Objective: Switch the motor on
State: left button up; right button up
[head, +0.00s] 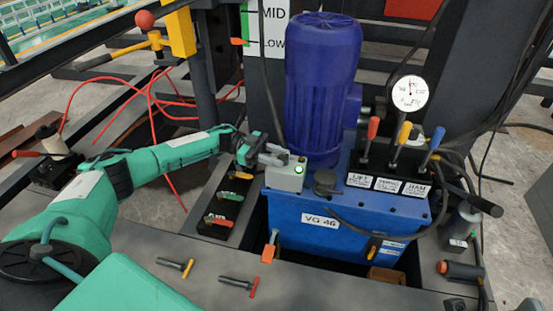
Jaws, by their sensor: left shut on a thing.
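The blue motor (322,85) stands upright on a blue tank marked VG 46 (347,212). My left gripper (270,154) reaches in from the left. Its grey fingers are at the box's upper left and are shut on a part of it; the fingers hide exactly which part. My right gripper is not in view.
Red, yellow and blue levers (397,147) stand right of the motor, below a round gauge (409,93). Black hoses and a red cable (150,98) run nearby.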

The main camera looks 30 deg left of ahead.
pick_arm(q)
jog(key=shift+d, duration=0.1)
dwell(0.4)
jog(key=o, duration=0.9)
jog(key=shift+o, duration=0.2)
jog(key=a, duration=1.3)
jog(key=shift+s+a, duration=0.3)
jog(key=shift+a, duration=0.1)
